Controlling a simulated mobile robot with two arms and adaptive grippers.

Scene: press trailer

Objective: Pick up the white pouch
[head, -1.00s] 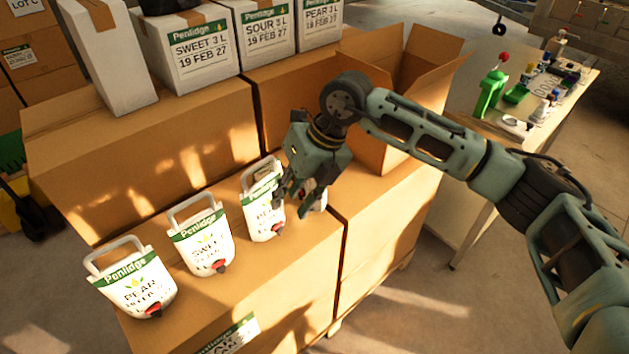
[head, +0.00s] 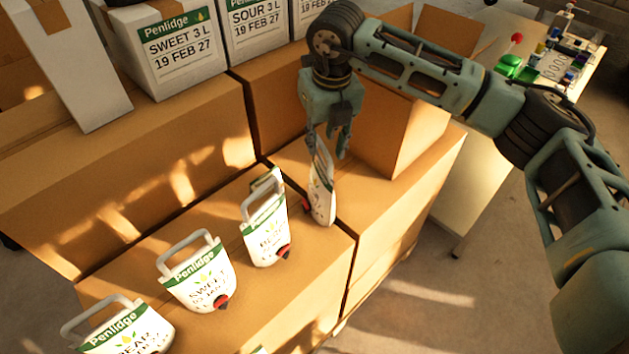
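Several white pouches with green bands, grey handles and red taps are in the head view. Three stand in a row on a cardboard box: one (head: 128,335) at lower left, cut off by the frame's bottom, one (head: 200,278) in the middle and one (head: 265,232) further right. A fourth white pouch (head: 322,192) shows nearly edge-on at the right end. My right gripper (head: 328,145) points down at the top of this fourth pouch. Its fingers overlap the handle area, and I cannot tell whether they grip it. My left gripper is out of view.
White cartons (head: 172,48) stand on the cardboard boxes (head: 130,180) behind. An open cardboard box (head: 405,130) stands right behind my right gripper. A table (head: 475,185) with small bottles and a green item is at upper right. Floor is clear at lower right.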

